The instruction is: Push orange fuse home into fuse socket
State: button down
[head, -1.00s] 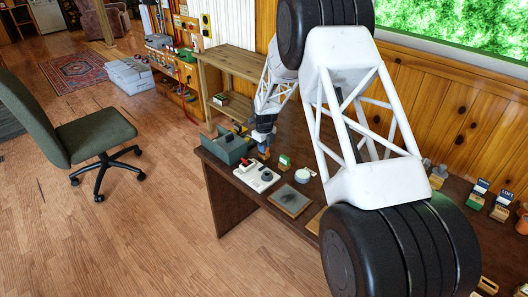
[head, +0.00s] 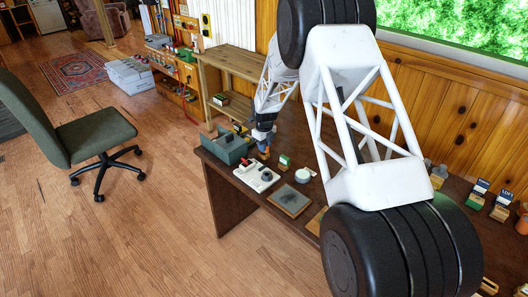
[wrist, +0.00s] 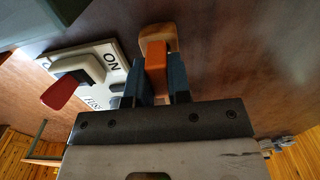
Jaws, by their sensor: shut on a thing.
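My gripper (wrist: 158,84) is shut on the orange fuse (wrist: 156,58), which sits between its two blue fingers in the wrist view. A tan, rounded piece (wrist: 160,36) shows just beyond the fuse; I cannot tell whether they touch. A white board (wrist: 85,55) marked ON lies to the left, with a red-tipped lever. Part of a FUSE label and a dark piece show at the board's edge beside the left finger; the fuse socket itself is not clearly seen. In the head view my gripper (head: 263,150) is small, above the bench behind the white board (head: 246,170).
A grey-green box (head: 225,148) stands left of my gripper on the dark bench. A round white item (head: 302,175), a small green-and-tan block (head: 284,162) and a framed dark plate (head: 290,199) lie to the right. The bench's front edge is close to the board.

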jog(key=shift+r, duration=0.25)
jog(key=shift+r, duration=1.15)
jog(key=s+r+n, duration=0.3)
jog(key=s, duration=0.4)
jog(key=s+d+r+n, duration=0.1)
jog(key=s+r+n, duration=0.2)
jog(key=s, duration=0.4)
jog(key=shift+s+r, duration=0.2)
jog(key=shift+s, duration=0.1)
jog(key=shift+f, duration=0.15)
jog(key=shift+f, duration=2.7)
jog(key=shift+f, duration=1.55)
dwell(0.5)
